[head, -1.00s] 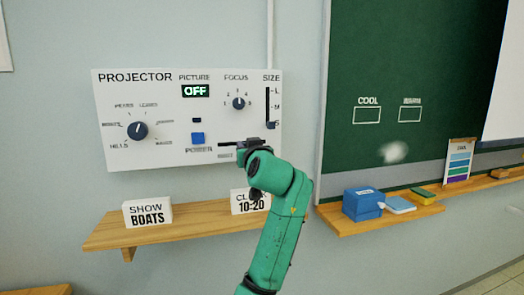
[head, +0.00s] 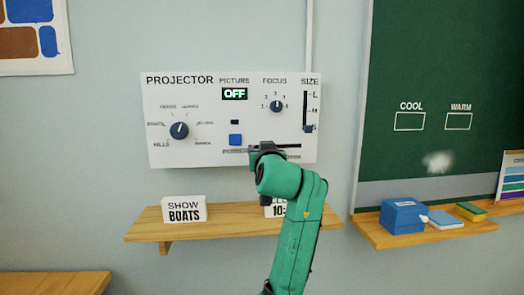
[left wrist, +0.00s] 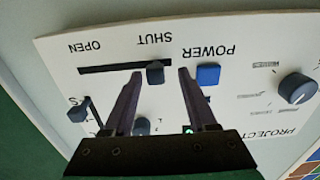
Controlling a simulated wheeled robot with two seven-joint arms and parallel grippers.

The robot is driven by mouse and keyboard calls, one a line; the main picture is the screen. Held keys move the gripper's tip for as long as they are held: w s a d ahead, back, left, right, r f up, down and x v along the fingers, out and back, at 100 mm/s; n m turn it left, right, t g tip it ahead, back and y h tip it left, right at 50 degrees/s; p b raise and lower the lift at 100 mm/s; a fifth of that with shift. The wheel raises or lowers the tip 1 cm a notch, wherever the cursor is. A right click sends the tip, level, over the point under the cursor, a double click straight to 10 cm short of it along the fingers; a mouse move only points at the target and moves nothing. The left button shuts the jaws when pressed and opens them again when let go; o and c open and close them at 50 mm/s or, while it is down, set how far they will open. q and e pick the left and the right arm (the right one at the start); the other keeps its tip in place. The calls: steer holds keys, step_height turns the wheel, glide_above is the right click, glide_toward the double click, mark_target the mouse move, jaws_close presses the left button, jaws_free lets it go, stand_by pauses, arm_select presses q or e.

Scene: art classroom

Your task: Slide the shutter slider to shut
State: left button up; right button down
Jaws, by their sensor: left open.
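The shutter slider is a small dark knob (left wrist: 155,72) on a horizontal slot (left wrist: 108,70) in the white projector panel (head: 190,98). In the left wrist view, which is upside down, the knob sits below the word SHUT (left wrist: 153,38), close to that end of the slot. OPEN (left wrist: 83,46) marks the other end. My left gripper (left wrist: 160,73) is open, with one finger on each side of the knob; contact is unclear. In the head view my left gripper (head: 265,148) covers the slot's left end and hides the knob. My right gripper is not seen.
The blue power button (head: 235,140) is just left of my gripper. The size slider (head: 308,128) and focus dial (head: 277,106) are above. A wooden shelf (head: 235,222) below carries the SHOW BOATS block (head: 185,209) and another block partly behind my arm.

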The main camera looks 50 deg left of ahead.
arm_select(q)
steer(key=b+v, duration=0.3)
steer(key=v, duration=1.1)
steer(key=shift+s+d, duration=0.2)
steer(key=shift+s, duration=0.05)
